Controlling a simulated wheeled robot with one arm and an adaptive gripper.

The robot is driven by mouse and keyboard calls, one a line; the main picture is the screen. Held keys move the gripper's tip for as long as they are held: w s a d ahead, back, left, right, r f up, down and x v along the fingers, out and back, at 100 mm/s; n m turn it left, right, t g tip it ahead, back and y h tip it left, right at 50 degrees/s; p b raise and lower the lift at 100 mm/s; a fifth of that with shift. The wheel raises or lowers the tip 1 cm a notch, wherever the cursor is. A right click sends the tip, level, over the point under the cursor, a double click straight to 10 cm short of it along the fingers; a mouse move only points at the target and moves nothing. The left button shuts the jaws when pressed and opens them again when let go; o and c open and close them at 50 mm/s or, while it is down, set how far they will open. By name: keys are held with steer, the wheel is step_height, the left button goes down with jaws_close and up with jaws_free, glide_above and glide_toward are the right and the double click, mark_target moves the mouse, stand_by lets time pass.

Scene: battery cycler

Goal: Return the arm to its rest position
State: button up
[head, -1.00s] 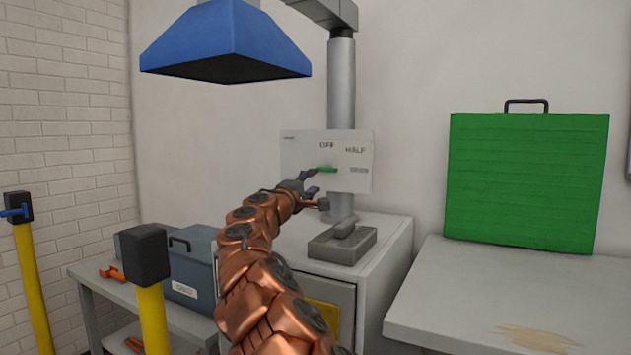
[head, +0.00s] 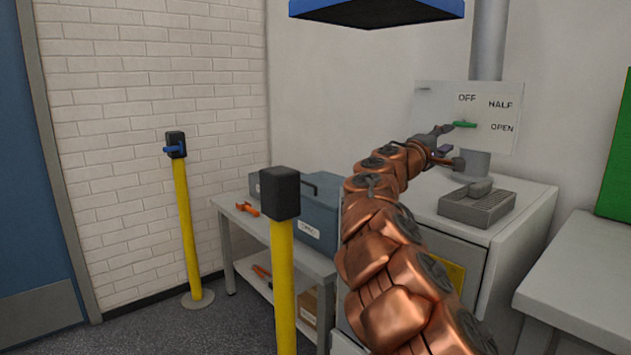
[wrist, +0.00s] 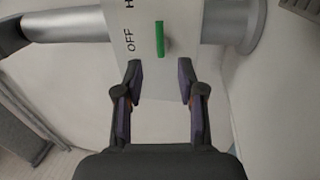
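My gripper (wrist: 160,95) is open in the wrist view, with its two fingers apart and nothing between them. A green handle (wrist: 160,38) on the white panel (wrist: 180,15) lies just beyond the fingertips, and the fingers look clear of it. In the head view my copper arm reaches up toward the panel (head: 433,95), marked OFF, HALF and OPEN. The green handle (head: 465,124) there lies about level, just right of my gripper (head: 448,138). The handle's exact setting is hard to tell.
A white cabinet (head: 520,215) with a grey tray (head: 480,207) on top stands under the panel. A blue hood (head: 380,12) hangs above. Yellow posts (head: 187,230) and a bench (head: 235,212) with a toolbox (head: 318,205) stand left. A grey worktop (head: 580,270) is at right.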

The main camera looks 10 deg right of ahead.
steer(key=s+d+r+m+g+p, duration=0.2)
steer(key=s+r+g+p, duration=0.1)
steer(key=s, duration=0.3)
steer(key=s+d+r+m+g+p, duration=0.2)
steer(key=s+m+p, duration=0.15)
steer(key=s, duration=0.25)
steer(key=s+f+m+g+y+p, duration=0.2)
steer(key=s+g+y+p, duration=0.3)
steer(key=s, duration=0.6)
steer(key=s+a+f+y+p, duration=0.4)
steer(key=s+a+p, duration=0.1)
steer(key=s+a, duration=0.4)
steer(key=s+a+f+n+g+y+p, duration=0.1)
steer(key=s+a+f+y+p, duration=0.3)
steer(key=s+a, duration=0.6)
steer(key=s+a+f+g+y+p, duration=0.1)
steer(key=s+a+f+y+p, duration=0.3)
steer(key=s+a+p, duration=0.3)
steer(key=s+a+f, duration=0.1)
steer(key=s+a, duration=0.1)
steer(key=a, duration=0.1)
steer(key=shift+s+n, duration=0.25)
steer(key=shift+n, duration=0.1)
